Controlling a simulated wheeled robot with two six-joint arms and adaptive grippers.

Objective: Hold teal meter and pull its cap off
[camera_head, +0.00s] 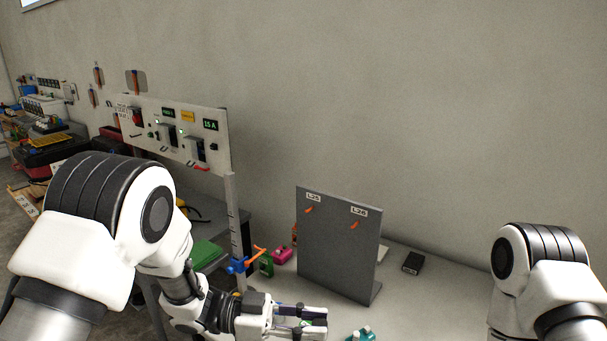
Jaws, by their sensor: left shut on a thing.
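My left gripper (318,320) reaches in low at the bottom middle, above the table. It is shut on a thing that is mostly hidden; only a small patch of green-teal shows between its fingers. I cannot tell whether this is the teal meter. A teal piece with whitish parts (362,335) shows at the bottom edge, just right of the fingertips and cut off by the frame. I cannot make out a cap on it. My right arm comes in at the right, but its gripper is out of view.
A grey upright panel (338,245) with two labels and orange hooks stands behind the left gripper. A black box (413,262) lies to its right. A blue clamp (237,265) on a post and a pink item (282,255) are left. The table's right side looks clear.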

